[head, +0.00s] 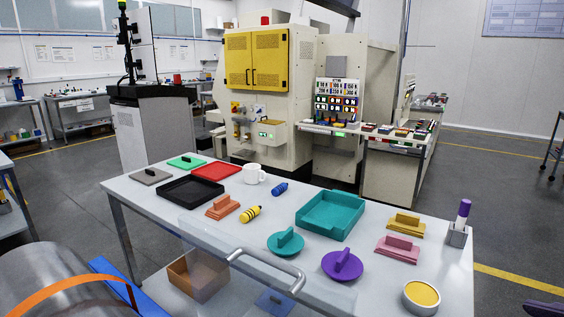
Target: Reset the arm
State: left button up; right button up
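Neither of my grippers shows in the head view. A large rounded grey shape with an orange band fills the lower left corner; I cannot tell whether it is part of my arm. The white table (150,205) in front of me holds a teal tray (330,216), a black tray (190,191), a red tray (215,171) and a white mug (254,174). Handled lids in teal (285,243), purple (342,265), pink (397,250), yellow (406,226), orange (222,207), green (187,162) and grey (151,176) lie around them.
A clear panel with a metal handle (265,261) runs along the table's near edge. A yellow striped cylinder (250,214), a blue cylinder (280,189), a round yellow-topped container (421,297) and a purple marker in a holder (462,222) stand or lie on the table. A machine with yellow doors (256,60) stands behind.

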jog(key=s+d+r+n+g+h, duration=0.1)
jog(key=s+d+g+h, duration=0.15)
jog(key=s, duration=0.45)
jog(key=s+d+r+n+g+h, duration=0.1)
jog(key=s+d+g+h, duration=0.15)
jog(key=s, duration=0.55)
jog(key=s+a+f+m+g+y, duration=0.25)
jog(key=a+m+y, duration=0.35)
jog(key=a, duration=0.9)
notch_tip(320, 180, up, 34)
jog(key=p, duration=3.6)
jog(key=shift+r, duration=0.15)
